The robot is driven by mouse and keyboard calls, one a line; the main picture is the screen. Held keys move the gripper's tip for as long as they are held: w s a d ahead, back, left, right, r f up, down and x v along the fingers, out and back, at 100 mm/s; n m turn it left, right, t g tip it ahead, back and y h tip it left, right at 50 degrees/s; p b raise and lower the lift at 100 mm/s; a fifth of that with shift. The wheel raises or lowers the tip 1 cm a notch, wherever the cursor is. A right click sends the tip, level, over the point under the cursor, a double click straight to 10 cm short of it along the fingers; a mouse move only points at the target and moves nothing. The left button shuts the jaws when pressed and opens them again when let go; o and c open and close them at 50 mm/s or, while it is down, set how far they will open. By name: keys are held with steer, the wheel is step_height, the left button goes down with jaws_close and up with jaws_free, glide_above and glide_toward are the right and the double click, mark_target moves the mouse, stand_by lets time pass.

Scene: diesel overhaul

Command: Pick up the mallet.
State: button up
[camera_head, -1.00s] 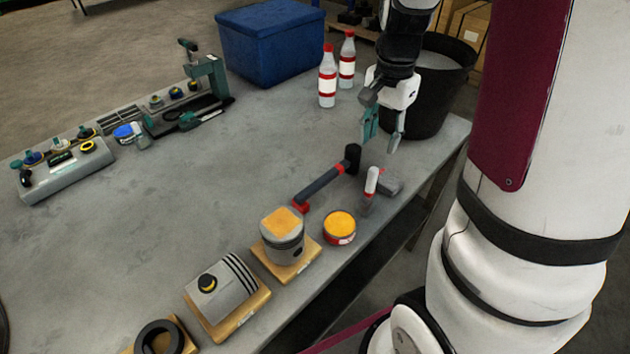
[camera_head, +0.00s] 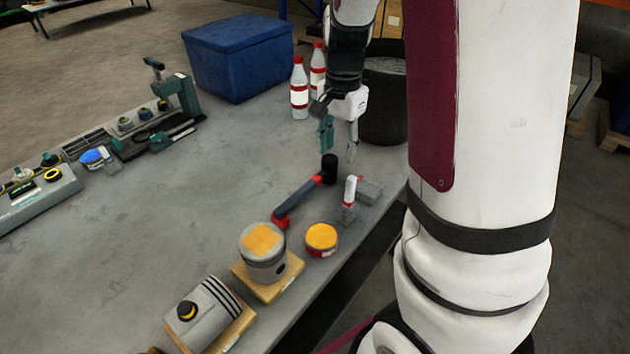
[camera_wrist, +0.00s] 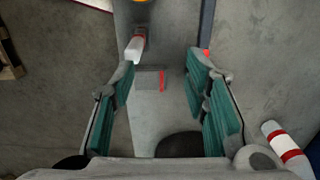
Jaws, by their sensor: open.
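The mallet (camera_head: 300,200) lies on the grey workbench, with a dark handle, red at its end and collar, and a black cylindrical head at the far end. My gripper (camera_head: 339,148) is open and empty, above and just beyond the mallet head, apart from it. In the wrist view my open gripper (camera_wrist: 161,60) has its green-padded fingers spread wide. A dark bar with a red mark, seemingly the mallet handle (camera_wrist: 207,25), runs at the top and passes behind the right finger. Its head cannot be made out for certain there.
An orange-topped tin (camera_head: 321,238) and a piston (camera_head: 262,250) stand nearer. Bottles (camera_head: 299,90) and a black bucket (camera_head: 385,105) stand beyond.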

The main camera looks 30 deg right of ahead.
steer(key=w+a+f+b, duration=0.2)
steer(key=w+a+f, duration=0.2)
steer(key=w, duration=0.3)
glide_above(303, 189)
steer(key=f, duration=0.5)
steer(key=s+f, duration=0.1)
steer(key=f, duration=0.2)
steer(key=shift+f, duration=0.2)
steer(key=shift+w+f+p, duration=0.15)
steer(key=shift+w+f, duration=0.05)
steer(key=shift+f, duration=1.2)
steer(key=shift+w+f+p, duration=0.15)
steer(key=shift+w+f, duration=0.05)
steer(key=shift+f, duration=1.15)
jaws_close()
